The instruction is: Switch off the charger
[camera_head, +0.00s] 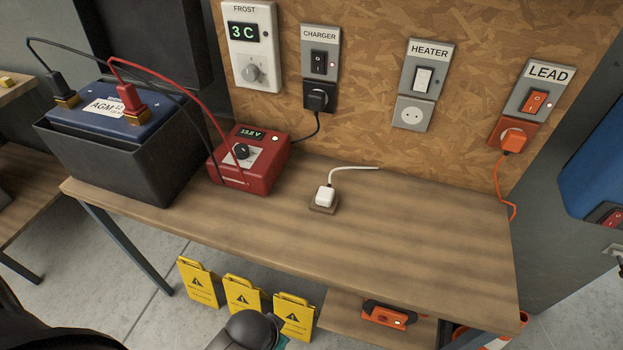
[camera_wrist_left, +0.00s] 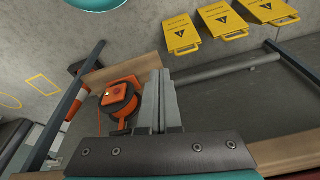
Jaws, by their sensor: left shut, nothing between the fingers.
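The CHARGER switch (camera_head: 318,62) is a black rocker on a grey plate on the chipboard wall. The charger's display is lit, and red and black leads run to the battery (camera_head: 120,122). My left gripper (camera_wrist_left: 165,78) is shut and empty in the left wrist view, low by the bench and far from the switch. Its fingers do not show clearly in the head view. My right gripper is not in view.
The HEATER switch (camera_head: 423,79) and LEAD switch (camera_head: 533,102) are to the right, the FROST thermostat (camera_head: 252,72) to the left. Yellow warning signs (camera_head: 243,295) stand below. An orange reel (camera_wrist_left: 118,103) is near my left gripper.

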